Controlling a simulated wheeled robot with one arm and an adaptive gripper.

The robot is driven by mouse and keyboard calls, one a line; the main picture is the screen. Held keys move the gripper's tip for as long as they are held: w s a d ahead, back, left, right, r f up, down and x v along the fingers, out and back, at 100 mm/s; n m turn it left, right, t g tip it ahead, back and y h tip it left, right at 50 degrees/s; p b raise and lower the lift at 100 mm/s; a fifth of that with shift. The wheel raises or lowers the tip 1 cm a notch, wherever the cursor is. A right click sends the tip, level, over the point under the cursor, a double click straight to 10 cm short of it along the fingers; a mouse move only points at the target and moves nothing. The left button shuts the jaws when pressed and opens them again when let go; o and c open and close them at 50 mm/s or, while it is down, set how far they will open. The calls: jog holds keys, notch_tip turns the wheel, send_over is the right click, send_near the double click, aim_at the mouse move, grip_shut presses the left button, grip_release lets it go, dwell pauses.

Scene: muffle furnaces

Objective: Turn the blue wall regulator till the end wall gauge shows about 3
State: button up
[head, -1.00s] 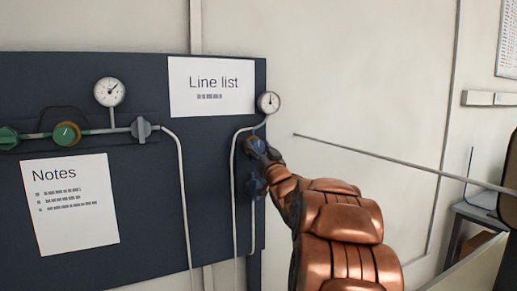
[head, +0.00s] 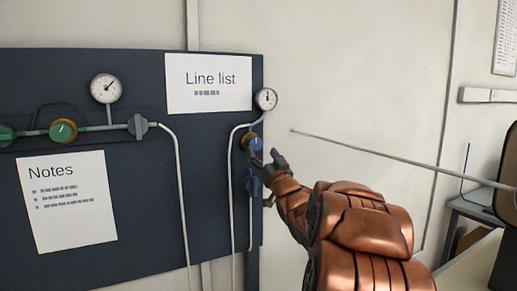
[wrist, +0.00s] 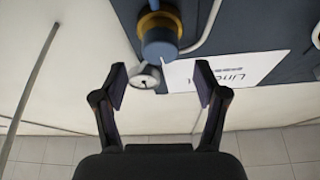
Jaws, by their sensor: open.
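The blue wall regulator (head: 254,143) with its brass-coloured collar sits on the right edge of the dark panel in the head view. In the wrist view the blue knob (wrist: 159,38) is beyond the fingertips, apart from them. The end wall gauge (head: 266,99) is a round white dial just above the regulator; its needle points about straight up, and its numbers are too small to read. In the wrist view the gauge (wrist: 145,76) shows edge-on between the fingers. My gripper (head: 277,163) is open and empty, a little right of and below the regulator; its fingers also show in the wrist view (wrist: 160,85).
Below the regulator is another blue fitting (head: 253,187) on the pipe. To the left are a green regulator (head: 63,131), a second gauge (head: 105,88) and a grey valve (head: 138,127). A thin rod (head: 390,157) crosses in front of the bare wall at right.

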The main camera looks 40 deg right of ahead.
aim_at(256, 144)
jog(key=v, duration=0.6)
dwell(1.3)
jog(key=w+a+r+n+y+p, duration=0.2)
jog(key=w+a+r+y+p, duration=0.1)
jog(key=w+a+r+y, duration=0.1)
jog(key=d+g+p, duration=0.1)
jog(key=d, duration=0.1)
jog(key=d+m+g+h, duration=0.1)
jog(key=d, duration=0.1)
jog(key=d+g+p, duration=0.1)
jog(key=d, duration=0.1)
jog(key=shift+w+d+r+g+p, duration=0.1)
jog(key=shift+w+r+g+p, duration=0.05)
jog(key=shift+w+g+p, duration=0.2)
jog(key=shift+p+x, duration=0.45)
jog(key=shift+x, duration=2.65)
jog(key=shift+d, duration=0.1)
